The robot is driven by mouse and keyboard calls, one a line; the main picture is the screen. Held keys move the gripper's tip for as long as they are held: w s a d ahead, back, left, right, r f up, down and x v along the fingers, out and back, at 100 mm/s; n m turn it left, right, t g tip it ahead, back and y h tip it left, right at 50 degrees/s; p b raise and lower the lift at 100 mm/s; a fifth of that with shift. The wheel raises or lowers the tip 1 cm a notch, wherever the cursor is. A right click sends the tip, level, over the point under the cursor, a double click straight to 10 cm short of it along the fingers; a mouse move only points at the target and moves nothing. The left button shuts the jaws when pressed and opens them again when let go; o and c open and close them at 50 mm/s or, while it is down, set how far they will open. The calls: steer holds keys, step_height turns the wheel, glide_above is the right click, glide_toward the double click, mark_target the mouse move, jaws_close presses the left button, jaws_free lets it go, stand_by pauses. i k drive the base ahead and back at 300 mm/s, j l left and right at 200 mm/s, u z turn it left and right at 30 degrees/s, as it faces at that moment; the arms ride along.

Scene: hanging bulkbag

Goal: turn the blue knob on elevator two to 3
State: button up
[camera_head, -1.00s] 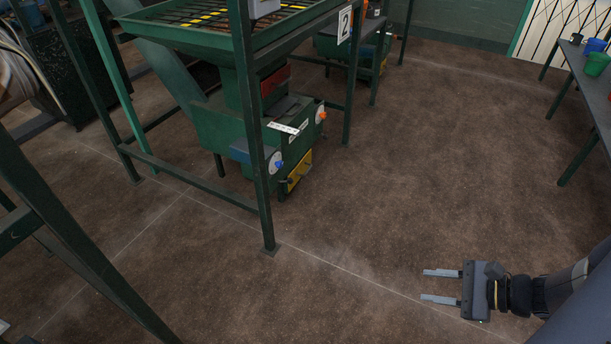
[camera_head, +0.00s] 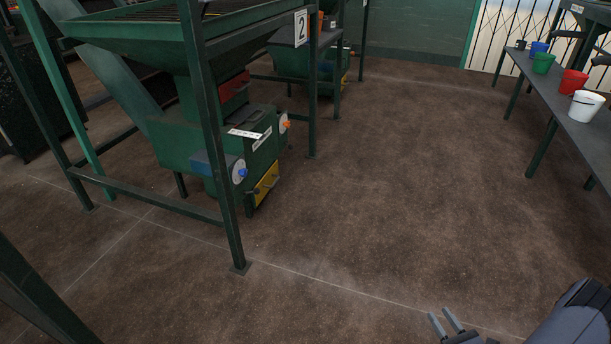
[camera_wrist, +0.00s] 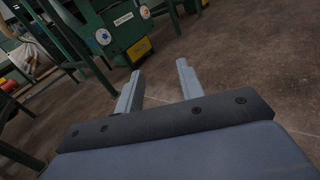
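Elevator two (camera_head: 205,135) is a green machine under a hopper in a green frame, with a white "2" sign (camera_head: 301,28) on a post. Its blue knob (camera_head: 242,172) sits on a white round dial on the lower front; the dial's numbers are too small to read. An orange knob (camera_head: 287,124) is on another dial farther back. In the wrist view the blue knob (camera_wrist: 103,38) shows at upper left, beyond my fingers. My gripper (camera_head: 446,324) is open and empty at the bottom of the head view, well apart from the machine; it also shows in the wrist view (camera_wrist: 158,82).
A green frame post (camera_head: 215,140) stands just left of the blue knob. A yellow panel (camera_head: 266,184) is below the knobs. A table (camera_head: 559,107) with several coloured buckets is at right. The floor (camera_head: 400,190) between is clear.

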mark_target(243, 173)
steer(key=i+u, duration=0.25)
steer(key=u, duration=0.15)
steer(key=i+u, duration=0.2)
steer(key=u, duration=0.2)
steer(key=i+u, duration=0.25)
steer(key=u, duration=0.15)
steer(key=i+l+u, duration=0.2)
steer(key=u, duration=0.15)
steer(key=i+l+u, duration=0.1)
steer(key=i+l, duration=0.35)
steer(key=i+l+u, duration=0.1)
steer(key=i+l, duration=0.3)
steer(key=l, duration=0.2)
